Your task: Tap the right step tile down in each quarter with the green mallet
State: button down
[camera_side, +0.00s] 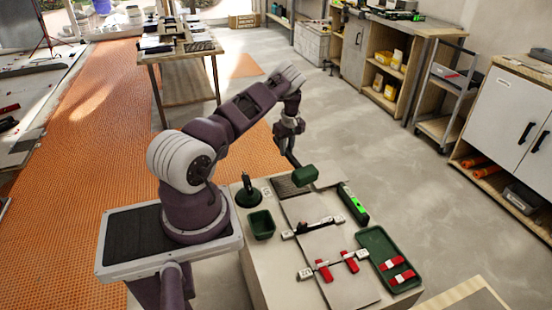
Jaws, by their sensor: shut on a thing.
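My gripper (289,134) is shut on the handle of the green mallet (305,174), above the far part of the work block. The mallet's head hangs below the gripper, over the far end of the tiles; I cannot tell whether it touches one. Pale grey tiles (331,246) lie in a row on the block. White clips and two red wedges (349,262) sit across the near joint. Another clip strip (313,227) with a dark piece crosses the middle joint. The picture is too small to tell which is the right step tile or its height.
A green level (353,204) lies right of the tiles. A dark green tray (372,239) holds red wedges at the near right. A green cup (261,224) and a dark green round-based tool (248,192) stand at the left. A dark textured patch (290,187) lies at the far end.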

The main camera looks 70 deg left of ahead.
jog(key=shift+w+d+r, duration=0.15)
jog(key=shift+w+r, duration=0.15)
jog(key=shift+w, duration=0.3)
notch_tip(320, 180, down, 9)
jog(key=shift+r, duration=0.1)
jog(key=shift+w+r, duration=0.1)
jog(key=shift+r, duration=1.75)
